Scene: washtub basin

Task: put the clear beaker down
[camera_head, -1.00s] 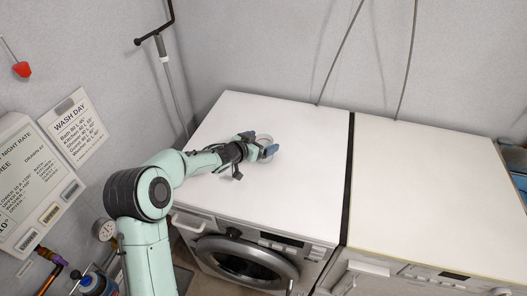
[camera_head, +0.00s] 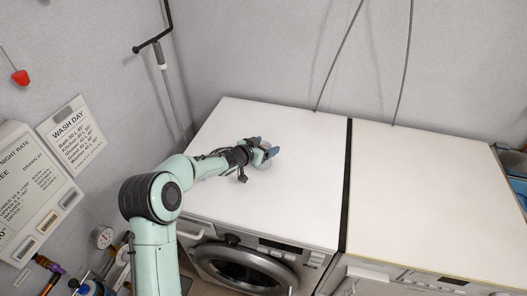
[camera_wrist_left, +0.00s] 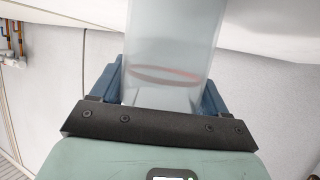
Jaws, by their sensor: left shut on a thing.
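The clear beaker (camera_wrist_left: 172,45) stands out in the left wrist view as a translucent vessel with a reddish ring around it. My left gripper (camera_wrist_left: 165,88) is shut on it, with one blue finger on each side. In the head view my left gripper (camera_head: 264,153) is over the left part of the white washing machine top (camera_head: 300,190). The beaker is small there and mostly hidden by the fingers. I cannot tell whether its base touches the top. My right gripper is not in view.
A second white machine top (camera_head: 425,200) adjoins on the right, across a dark gap (camera_head: 347,190). Both tops look clear around my gripper. A grey wall with a pipe (camera_head: 172,90) stands behind and to the left. A blue item (camera_head: 513,165) is at the far right.

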